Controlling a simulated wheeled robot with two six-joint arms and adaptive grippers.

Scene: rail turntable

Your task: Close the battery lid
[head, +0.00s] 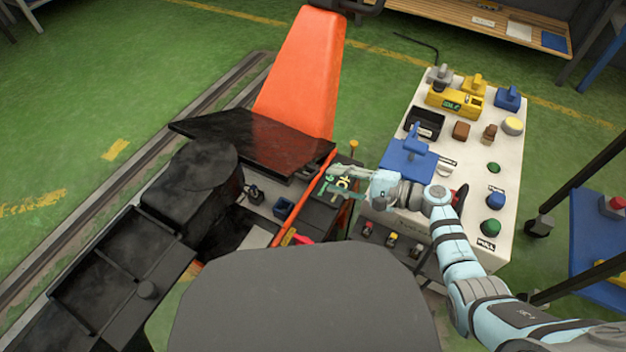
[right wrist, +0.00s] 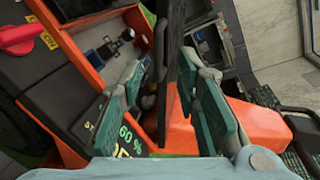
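The battery lid looks to be the black flat panel (head: 250,140) standing open and tilted beside the orange upright of the machine. In the right wrist view a dark panel (right wrist: 172,60), seen nearly edge-on, runs down between my right gripper's fingers. My right gripper (head: 345,180) is at the right end of the panel, above the machine's display area. Its teal fingers (right wrist: 165,110) are spread, with gaps on both sides of the panel, so it looks open. Whether a finger touches the panel cannot be told. My left gripper is not in view.
A red knob (right wrist: 22,36) by an ON label and a green 60% display (right wrist: 127,134) lie close by. A white cart (head: 470,150) with tools and buttons stands right of the machine. The orange upright (head: 305,70) rises behind the lid. Green floor is clear at left.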

